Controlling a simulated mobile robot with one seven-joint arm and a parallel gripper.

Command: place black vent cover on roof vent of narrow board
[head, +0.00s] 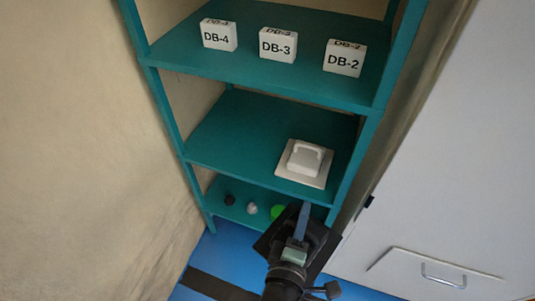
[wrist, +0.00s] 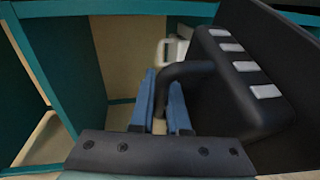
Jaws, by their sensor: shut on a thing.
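My gripper (head: 303,222) is shut on the handle of the black vent cover (head: 268,240), in front of the teal shelf's lower right side. In the wrist view the black cover (wrist: 285,50) fills the right side, tilted, with several pale strips along its raised block. Its looped black handle runs to the blue fingers of my gripper (wrist: 163,85). In the head view my wrist and gripper hide part of the cover. No roof vent can be made out, and I cannot tell whether the narrow board is in view.
A white cover with a handle (head: 306,160) sits on the middle level of the teal shelf (head: 235,140). White blocks labelled DB-4 (head: 219,36), DB-3 (head: 278,45) and DB-2 (head: 344,59) stand above. Small round items (head: 251,208) lie below. A grey cabinet (head: 450,170) is right.

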